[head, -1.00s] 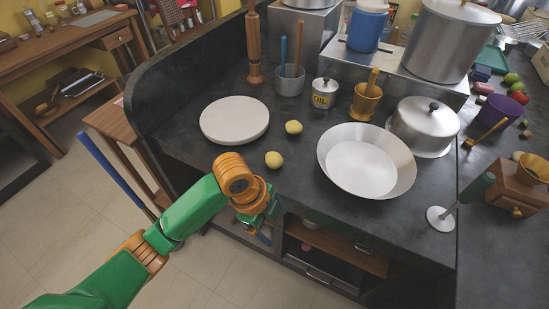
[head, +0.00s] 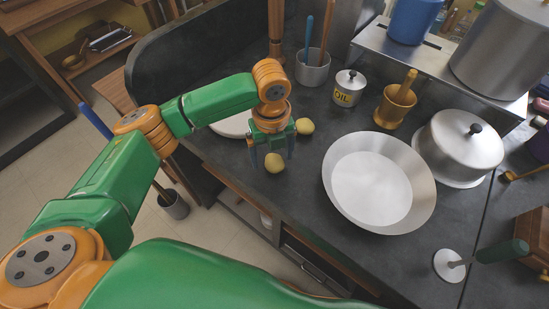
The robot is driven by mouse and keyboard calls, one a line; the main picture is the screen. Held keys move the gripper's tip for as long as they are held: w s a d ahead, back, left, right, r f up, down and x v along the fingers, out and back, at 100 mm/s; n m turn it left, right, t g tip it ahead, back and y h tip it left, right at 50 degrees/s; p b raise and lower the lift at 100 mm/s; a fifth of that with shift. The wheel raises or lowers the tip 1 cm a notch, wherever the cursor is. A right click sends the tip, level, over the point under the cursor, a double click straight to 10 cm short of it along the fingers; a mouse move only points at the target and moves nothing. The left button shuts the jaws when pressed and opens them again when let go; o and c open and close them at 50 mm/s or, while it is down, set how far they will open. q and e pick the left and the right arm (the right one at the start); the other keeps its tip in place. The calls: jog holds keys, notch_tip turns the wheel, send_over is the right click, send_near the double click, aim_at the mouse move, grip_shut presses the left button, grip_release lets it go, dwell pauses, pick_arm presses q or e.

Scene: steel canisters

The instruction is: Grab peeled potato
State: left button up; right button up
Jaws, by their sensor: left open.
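Two peeled potatoes, pale yellow and round, lie on the dark counter. The nearer potato (head: 275,163) is right at my left gripper (head: 272,154), whose fingers point down around or just behind it; I cannot tell whether they touch it. The other potato (head: 305,126) lies a little behind and to the right, beside the gripper. My left gripper is open. My right gripper is not in view.
A wide metal bowl (head: 378,182) stands to the right. A round white board (head: 232,126) is partly hidden behind my left arm. The oil tin (head: 349,88), brass mortar (head: 394,107) and lidded pot (head: 459,146) stand further back. The counter's front edge runs close by.

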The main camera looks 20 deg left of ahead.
aim_at(274, 162)
pick_arm(q)
jog(key=shift+w+f, duration=0.1)
jog(key=shift+f, duration=0.65)
jog(key=shift+w+d+f, duration=0.2)
jog(key=shift+w+f, duration=0.15)
jog(key=shift+s+r, duration=0.1)
jog(key=shift+s, duration=0.05)
jog(key=c, duration=0.8)
grip_shut()
